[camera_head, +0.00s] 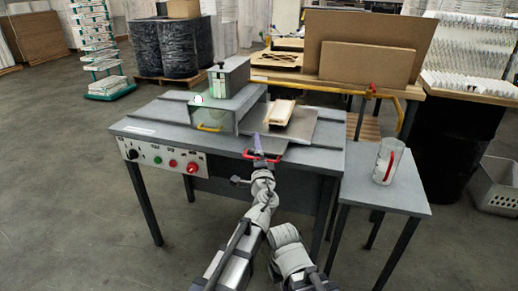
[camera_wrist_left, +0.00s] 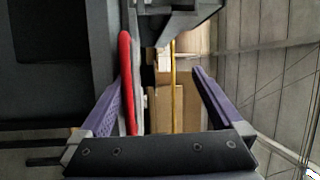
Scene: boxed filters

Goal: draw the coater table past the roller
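The coater's sliding table (camera_head: 300,128) is a flat grey plate with a pale wooden-looking piece (camera_head: 280,112) on it. It lies to the right of the grey roller housing (camera_head: 229,78), which has a clear guard and a yellow handle (camera_head: 209,128). The roller itself I cannot make out. A red handle (camera_head: 275,158) is at the front, below the plate. My left gripper (camera_head: 257,146), with purple fingers, is at this handle. In the left wrist view the red handle (camera_wrist_left: 125,80) stands between the open fingers (camera_wrist_left: 160,105), nearer the left one.
A control panel (camera_head: 163,160) with knobs and a red button fronts the bench (camera_head: 150,112). A clear jug with a red handle (camera_head: 388,162) stands on a side stand (camera_head: 400,197) at right. Brown boards (camera_head: 365,62) stand behind. Floor at left is clear.

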